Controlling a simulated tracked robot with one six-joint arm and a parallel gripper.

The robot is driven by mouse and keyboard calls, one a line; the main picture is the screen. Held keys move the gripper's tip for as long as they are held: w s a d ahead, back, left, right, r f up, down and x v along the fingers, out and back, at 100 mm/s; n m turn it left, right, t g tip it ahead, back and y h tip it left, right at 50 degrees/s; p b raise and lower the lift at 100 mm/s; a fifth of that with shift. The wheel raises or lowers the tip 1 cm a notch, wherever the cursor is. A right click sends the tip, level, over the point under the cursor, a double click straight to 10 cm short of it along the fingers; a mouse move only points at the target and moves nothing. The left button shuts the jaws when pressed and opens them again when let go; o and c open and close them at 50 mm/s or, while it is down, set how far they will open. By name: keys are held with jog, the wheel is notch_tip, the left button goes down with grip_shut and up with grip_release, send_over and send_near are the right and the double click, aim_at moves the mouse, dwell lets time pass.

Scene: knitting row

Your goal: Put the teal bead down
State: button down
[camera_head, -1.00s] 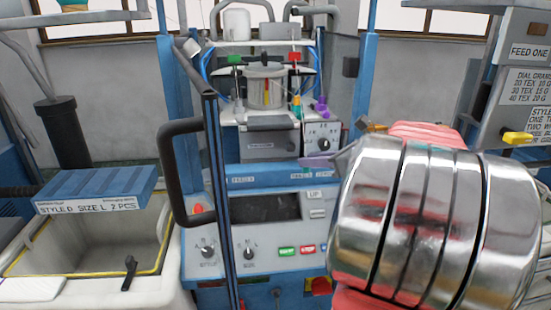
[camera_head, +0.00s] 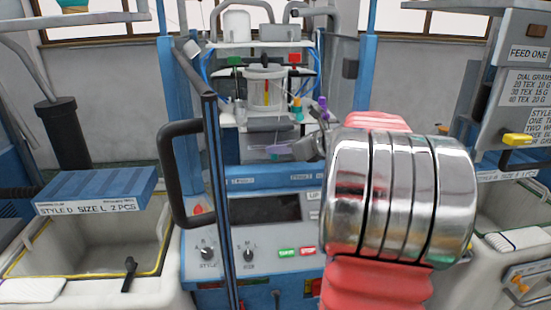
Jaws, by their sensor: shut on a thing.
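Most of the bead is hidden by the fingers.
The blue ledge (camera_head: 240,182) runs above the control panel (camera_head: 265,210). Above the gripper, a clear cylinder (camera_head: 265,88) stands with small coloured parts. A black looped handle (camera_head: 165,175) stands close left. A bin (camera_head: 85,255) is at lower left.

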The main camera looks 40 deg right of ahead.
aim_at(277, 157)
jog(key=shift+w, duration=0.2)
jog(key=shift+w+a+f, duration=0.1)
jog(key=shift+w+f, duration=0.1)
jog(key=shift+f, duration=0.45)
jog(key=shift+w+f, duration=0.2)
jog(key=shift+f, duration=0.95)
jog(key=c, duration=1.9)
grip_release()
jog(key=shift+c, duration=0.2)
jog(key=shift+r, duration=0.1)
